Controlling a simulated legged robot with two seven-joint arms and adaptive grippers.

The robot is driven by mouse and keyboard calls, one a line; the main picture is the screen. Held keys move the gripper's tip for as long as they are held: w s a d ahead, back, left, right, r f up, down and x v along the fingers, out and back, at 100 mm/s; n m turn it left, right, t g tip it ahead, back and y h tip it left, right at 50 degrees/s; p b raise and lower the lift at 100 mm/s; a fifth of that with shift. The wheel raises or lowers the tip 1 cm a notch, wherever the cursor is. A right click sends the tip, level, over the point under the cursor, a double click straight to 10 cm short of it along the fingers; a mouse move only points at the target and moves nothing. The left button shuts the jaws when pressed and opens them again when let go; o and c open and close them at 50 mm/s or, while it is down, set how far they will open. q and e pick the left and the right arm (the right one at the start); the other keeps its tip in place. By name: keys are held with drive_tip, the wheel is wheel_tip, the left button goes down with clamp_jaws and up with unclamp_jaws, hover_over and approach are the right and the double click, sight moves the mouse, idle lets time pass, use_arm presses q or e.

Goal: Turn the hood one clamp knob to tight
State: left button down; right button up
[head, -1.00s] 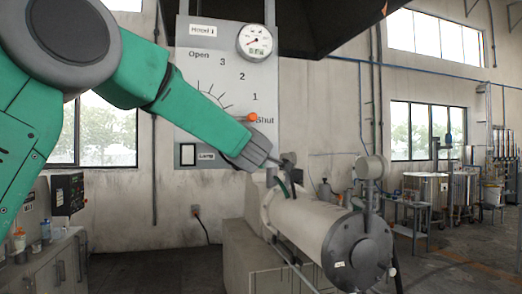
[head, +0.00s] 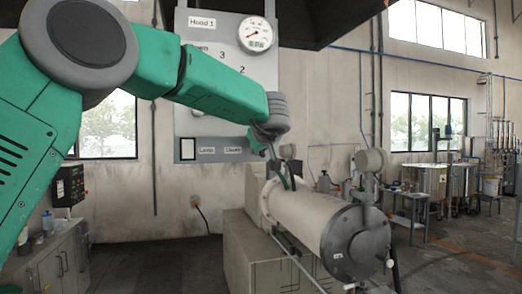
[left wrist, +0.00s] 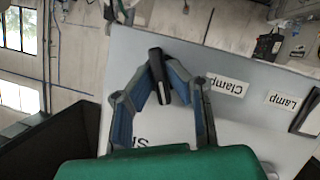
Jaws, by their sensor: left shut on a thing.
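The hood one panel (head: 190,122) is a grey board on the back wall, labelled "Hood 1" at its top. Its "Clamp" label (head: 233,150) sits at the lower edge, beside the "Lamp" label. My left gripper (head: 272,146) is at the panel's lower right, right of that label. In the left wrist view my left gripper (left wrist: 165,82) has both fingers closed on the clamp knob (left wrist: 157,72), a short dark bar standing beside the "Clamp" label (left wrist: 226,86). In the head view the knob cannot be made out behind the gripper. My right gripper is not in view.
A round gauge (head: 256,35) is at the panel's top right, with the dark hood above. A horizontal white cylindrical mill (head: 305,213) stands just below and right of my gripper. A grey cabinet (head: 50,268) is at left. Open floor lies at right.

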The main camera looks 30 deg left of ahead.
use_arm(q)
drive_tip(key=m+g+y, duration=0.1)
drive_tip(key=m+g, duration=0.1)
drive_tip(key=m, duration=0.1)
drive_tip(key=shift+w, duration=0.1)
idle(0.8)
drive_tip(key=c, duration=1.6)
unclamp_jaws()
drive_tip(key=shift+w, duration=0.1)
drive_tip(key=v, duration=1.2)
drive_tip(key=shift+w+d+f, duration=0.2)
drive_tip(key=shift+d, duration=0.05)
